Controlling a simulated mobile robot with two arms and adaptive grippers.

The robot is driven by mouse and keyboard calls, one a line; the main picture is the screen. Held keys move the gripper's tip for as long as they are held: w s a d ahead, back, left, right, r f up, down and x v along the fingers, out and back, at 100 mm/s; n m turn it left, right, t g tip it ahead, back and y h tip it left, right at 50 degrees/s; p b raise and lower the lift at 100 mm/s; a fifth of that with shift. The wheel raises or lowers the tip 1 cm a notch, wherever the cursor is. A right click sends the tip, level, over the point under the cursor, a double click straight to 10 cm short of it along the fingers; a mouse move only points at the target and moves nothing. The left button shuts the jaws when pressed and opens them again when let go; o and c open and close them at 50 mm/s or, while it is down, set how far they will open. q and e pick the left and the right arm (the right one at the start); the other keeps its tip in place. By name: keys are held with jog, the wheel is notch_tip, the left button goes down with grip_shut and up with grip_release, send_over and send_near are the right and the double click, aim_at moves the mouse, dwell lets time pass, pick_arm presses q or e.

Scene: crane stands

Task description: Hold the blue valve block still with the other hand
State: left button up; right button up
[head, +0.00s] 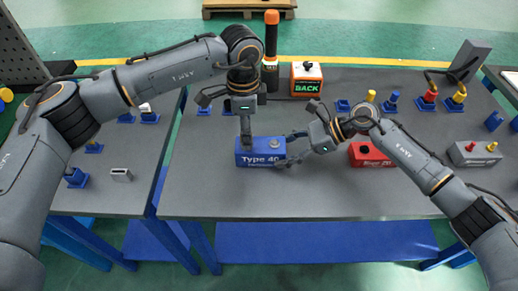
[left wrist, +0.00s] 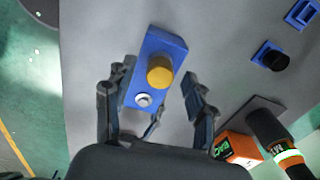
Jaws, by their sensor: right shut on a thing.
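The blue valve block (head: 262,160), lettered "Type 40", sits on the grey table; in the left wrist view (left wrist: 172,45) it bears a yellow cylinder (left wrist: 158,70) and a round silver part (left wrist: 143,100). My right gripper (head: 287,149) is shut on the block at its right end. My left gripper (head: 245,138) points down over the block's left part and hides the yellow cylinder in the head view. In the left wrist view, my left gripper's fingers (left wrist: 148,90) are spread apart with nothing held between them.
A red block (head: 367,156) stands right of my right gripper, partly behind that arm. A box lettered "BACK" (head: 306,80) and an orange-and-black post (head: 271,50) stand behind. Blue stands with coloured pegs (head: 428,100) are at the back right. The front table strip is clear.

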pick_arm(q)
jog(key=shift+f, duration=0.1)
jog(key=shift+c, duration=0.7)
